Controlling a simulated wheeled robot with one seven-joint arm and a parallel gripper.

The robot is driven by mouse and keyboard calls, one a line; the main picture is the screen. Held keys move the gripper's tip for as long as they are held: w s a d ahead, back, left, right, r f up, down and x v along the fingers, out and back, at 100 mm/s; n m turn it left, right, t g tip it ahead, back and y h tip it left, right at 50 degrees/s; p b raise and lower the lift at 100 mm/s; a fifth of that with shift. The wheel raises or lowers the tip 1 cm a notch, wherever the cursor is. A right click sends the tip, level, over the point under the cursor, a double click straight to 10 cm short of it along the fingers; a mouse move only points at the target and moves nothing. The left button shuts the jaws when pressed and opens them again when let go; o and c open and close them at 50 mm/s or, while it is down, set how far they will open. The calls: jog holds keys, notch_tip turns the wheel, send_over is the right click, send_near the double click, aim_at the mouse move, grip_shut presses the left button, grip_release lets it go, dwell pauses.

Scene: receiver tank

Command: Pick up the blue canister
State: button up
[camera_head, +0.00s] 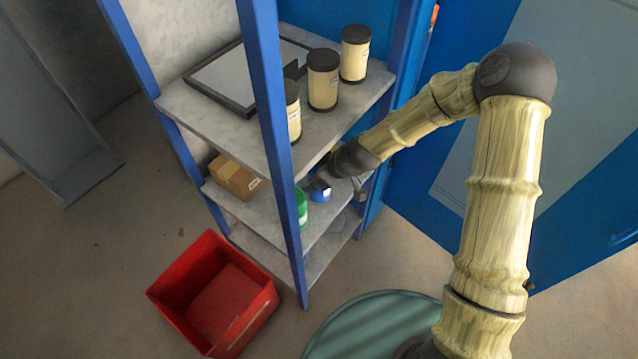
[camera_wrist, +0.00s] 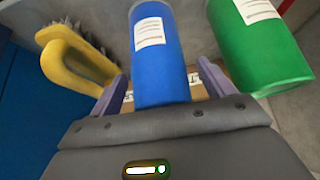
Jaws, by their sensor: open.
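The blue canister (camera_wrist: 158,65) stands in the middle of the wrist view, with a white label on its side. My gripper (camera_wrist: 160,88) is open, with one finger on each side of the canister's near end. I cannot tell whether either finger touches it. In the head view a small part of the blue canister (camera_head: 320,193) shows on the middle shelf (camera_head: 325,218), below my gripper (camera_head: 326,183). My wrist hides the rest of it there.
A green canister (camera_wrist: 262,45) stands close on the right, and it also shows in the head view (camera_head: 302,206). A yellow-handled brush (camera_wrist: 75,62) lies on the left. A cardboard box (camera_head: 235,177) shares the shelf. The upper shelf (camera_head: 200,112) is overhead; a red crate (camera_head: 215,292) is on the floor.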

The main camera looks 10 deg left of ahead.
jog(key=shift+a+f, duration=0.15)
jog(key=shift+f, duration=0.15)
jog(key=shift+r, duration=0.1)
jog(key=c, duration=1.4)
